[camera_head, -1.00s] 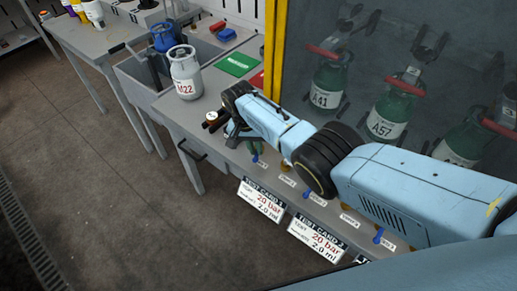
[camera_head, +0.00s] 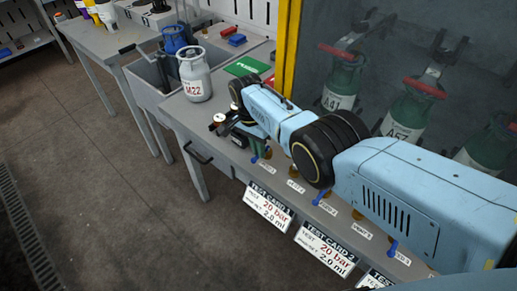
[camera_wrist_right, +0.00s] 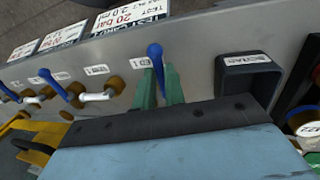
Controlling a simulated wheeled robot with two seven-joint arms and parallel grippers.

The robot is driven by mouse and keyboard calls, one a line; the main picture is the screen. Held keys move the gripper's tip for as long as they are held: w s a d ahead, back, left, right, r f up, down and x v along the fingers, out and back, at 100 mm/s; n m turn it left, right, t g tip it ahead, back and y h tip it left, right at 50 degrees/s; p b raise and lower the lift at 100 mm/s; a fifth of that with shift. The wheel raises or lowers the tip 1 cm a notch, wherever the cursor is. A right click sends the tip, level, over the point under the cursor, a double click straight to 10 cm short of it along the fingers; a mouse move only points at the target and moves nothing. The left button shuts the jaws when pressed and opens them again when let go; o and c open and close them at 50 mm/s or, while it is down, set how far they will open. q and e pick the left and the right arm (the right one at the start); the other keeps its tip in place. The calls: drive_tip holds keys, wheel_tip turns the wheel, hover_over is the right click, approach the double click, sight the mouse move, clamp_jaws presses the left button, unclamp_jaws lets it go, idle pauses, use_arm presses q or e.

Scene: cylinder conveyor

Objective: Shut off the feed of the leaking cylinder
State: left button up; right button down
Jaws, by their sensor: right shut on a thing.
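My right gripper (camera_wrist_right: 158,90) has its two green fingers shut on a blue valve lever (camera_wrist_right: 155,58) at the bench front in the right wrist view. The lever's round end sticks out past the fingers. In the head view my right arm covers most of this grip. Two more blue levers stand along the bench edge, one in the middle (camera_head: 320,196) and one nearer (camera_head: 391,248). Green cylinders marked A41 (camera_head: 340,82) and A57 (camera_head: 405,115) and a third (camera_head: 485,146) stand behind the glass. I cannot see which one leaks. My left gripper is not in view.
A grey cylinder marked M22 (camera_head: 196,80) stands on the bench, near a green card (camera_head: 246,66). A blue cylinder (camera_head: 174,40) stands behind it. Test cards (camera_head: 268,207) hang on the bench front. A yellow post (camera_head: 287,50) edges the glass. The floor at left is clear.

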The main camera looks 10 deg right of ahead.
drive_tip(key=shift+w+r, duration=0.1)
drive_tip(key=c, duration=1.6)
unclamp_jaws()
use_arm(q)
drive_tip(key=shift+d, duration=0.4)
use_arm(e)
drive_tip(key=shift+o, duration=0.6)
